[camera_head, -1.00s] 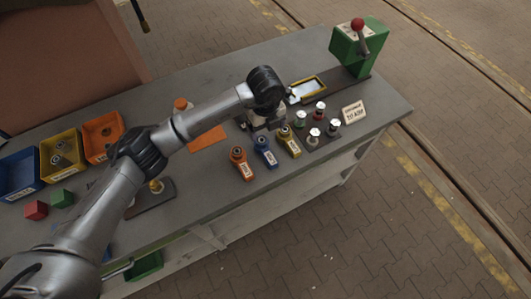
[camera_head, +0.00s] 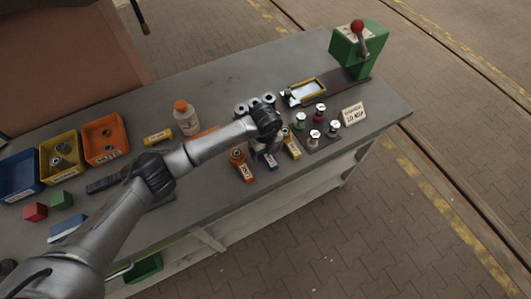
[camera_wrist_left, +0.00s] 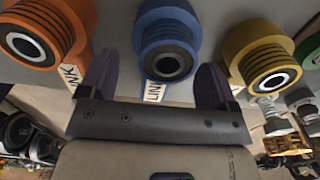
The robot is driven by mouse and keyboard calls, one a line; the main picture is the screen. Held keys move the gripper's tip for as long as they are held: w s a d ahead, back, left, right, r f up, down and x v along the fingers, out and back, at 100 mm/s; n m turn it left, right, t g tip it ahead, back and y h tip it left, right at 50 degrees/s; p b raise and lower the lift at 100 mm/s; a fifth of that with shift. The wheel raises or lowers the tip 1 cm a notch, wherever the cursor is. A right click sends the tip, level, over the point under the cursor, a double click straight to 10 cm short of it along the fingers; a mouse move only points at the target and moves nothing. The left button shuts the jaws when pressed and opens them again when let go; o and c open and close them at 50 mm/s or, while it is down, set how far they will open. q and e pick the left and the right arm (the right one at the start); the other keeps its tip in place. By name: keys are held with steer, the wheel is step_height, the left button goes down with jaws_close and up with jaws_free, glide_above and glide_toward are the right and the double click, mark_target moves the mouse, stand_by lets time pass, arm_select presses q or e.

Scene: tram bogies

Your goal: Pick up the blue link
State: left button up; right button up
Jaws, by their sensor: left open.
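The blue link (camera_wrist_left: 167,40) stands between an orange link and a yellow link. In the left wrist view its ringed body and dark bore show large, with a white label below. In the head view my left gripper and wrist hide most of the blue link (camera_head: 271,161). My left gripper (camera_head: 262,148) is over it. In the left wrist view the two dark fingers of the gripper (camera_wrist_left: 155,82) are apart, one on each side of the blue link's label end. Nothing is held. My right gripper is not in view.
The orange link (camera_head: 238,158) and yellow link (camera_head: 291,147) stand close on either side. Several knobbed pieces (camera_head: 315,138) stand to the right. Grey cylinders (camera_head: 255,103) lie behind the wrist. A white bottle (camera_head: 187,122) and bins (camera_head: 103,137) are at left.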

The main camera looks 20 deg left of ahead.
arm_select(q)
steer(key=shift+f, duration=0.55)
jaws_close()
stand_by(0.5)
steer(key=shift+w+r, duration=0.1)
